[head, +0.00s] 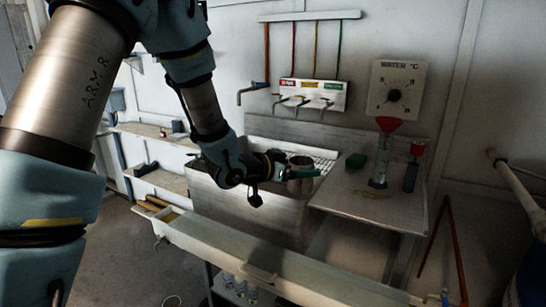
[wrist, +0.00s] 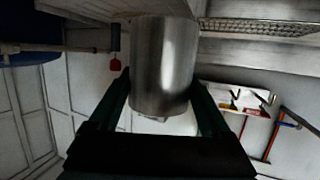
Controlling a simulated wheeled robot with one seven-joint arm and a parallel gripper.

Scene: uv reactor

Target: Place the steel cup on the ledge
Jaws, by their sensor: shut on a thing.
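The steel cup (wrist: 165,65) is a plain shiny cylinder between the two fingers of my gripper (wrist: 160,100) in the wrist view. In the head view the cup (head: 301,162) shows small above the sink's right part, near the edge of the steel ledge, and my gripper (head: 292,176) is shut on it. The fingers partly hide the cup. The steel ledge (head: 345,205) is the flat surface right of the sink. I cannot tell whether the cup touches anything below.
On the ledge stand a green block (head: 356,160), a glass cylinder with a red funnel (head: 380,165) and a dark bottle with a red top (head: 411,172). The ledge's front left is clear. Taps (head: 312,95) hang on the wall behind.

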